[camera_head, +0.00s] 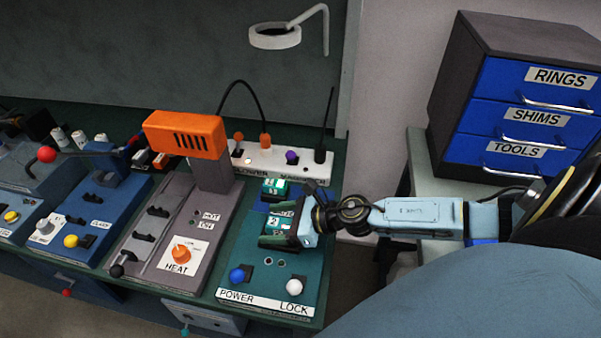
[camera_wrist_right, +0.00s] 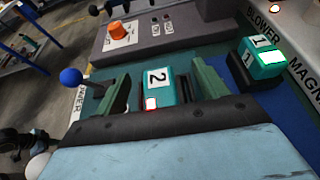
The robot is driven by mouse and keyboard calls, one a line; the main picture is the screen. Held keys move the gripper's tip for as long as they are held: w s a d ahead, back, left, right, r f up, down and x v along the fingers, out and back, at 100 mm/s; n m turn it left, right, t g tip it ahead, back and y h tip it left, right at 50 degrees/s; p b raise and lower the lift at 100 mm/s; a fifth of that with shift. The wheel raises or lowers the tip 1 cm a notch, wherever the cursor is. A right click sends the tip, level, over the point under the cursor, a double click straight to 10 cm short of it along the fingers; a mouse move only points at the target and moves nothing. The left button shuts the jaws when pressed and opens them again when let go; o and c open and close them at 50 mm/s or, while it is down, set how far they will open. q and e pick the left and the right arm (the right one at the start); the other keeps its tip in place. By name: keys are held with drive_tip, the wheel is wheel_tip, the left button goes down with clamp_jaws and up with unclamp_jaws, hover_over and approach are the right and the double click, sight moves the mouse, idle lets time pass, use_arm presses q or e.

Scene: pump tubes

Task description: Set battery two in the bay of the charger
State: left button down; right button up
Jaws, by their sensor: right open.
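Battery two (camera_wrist_right: 157,78) is a teal block with a white "2" label and a small red light. It stands between the fingers of my right gripper (camera_wrist_right: 163,90), which is open around it with gaps showing at the sides. In the head view, my right gripper (camera_head: 283,226) is low over the teal charger (camera_head: 222,268), whose front reads POWER and LOCK. The gripper covers much of the battery and the bay, so I cannot tell how the battery sits in it. My left gripper is out of view.
Battery one (camera_wrist_right: 262,58), with a green light, stands on a blue pad (camera_wrist_right: 285,108) beside the charger's working area. A blue knob (camera_head: 237,274) and white knob (camera_head: 294,287) stand at the charger's front. The grey heater unit (camera_head: 160,250) with an orange head is to the left.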

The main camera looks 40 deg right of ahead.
drive_tip(key=b+v, duration=0.1)
drive_tip(key=v, duration=0.8)
drive_tip(key=shift+s+d, duration=0.1)
drive_tip(key=shift+s, duration=0.15)
drive_tip(key=shift+v, duration=1)
